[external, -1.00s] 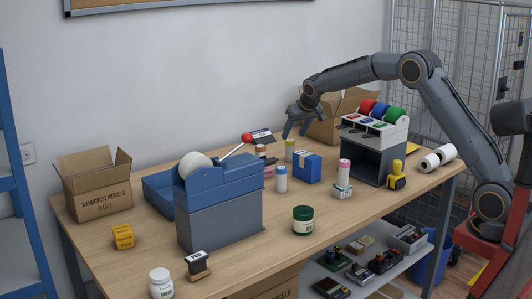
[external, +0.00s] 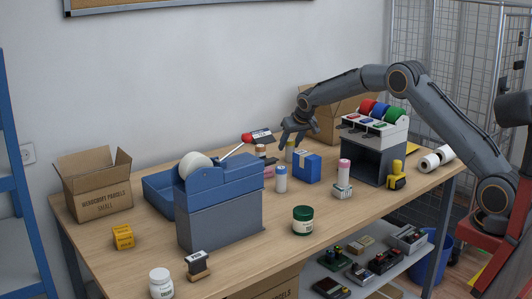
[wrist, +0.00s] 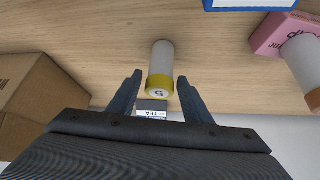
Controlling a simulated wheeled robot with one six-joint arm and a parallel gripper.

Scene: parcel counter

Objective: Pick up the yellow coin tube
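The yellow coin tube (external: 289,151) stands upright on the wooden counter, left of the blue box. In the wrist view the tube (wrist: 160,68) has a pale body and a yellow-rimmed top marked 5. My gripper (external: 291,141) is just above it, pointing down. In the wrist view my gripper (wrist: 159,77) is open, with one finger on each side of the tube and visible gaps. It holds nothing. In the external view the fingers partly cover the tube's top.
A blue box (external: 306,168) stands close to the tube's right. A pink box (wrist: 272,32) and another tube (wrist: 303,62) are nearby. The counter front (external: 340,225) has free room.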

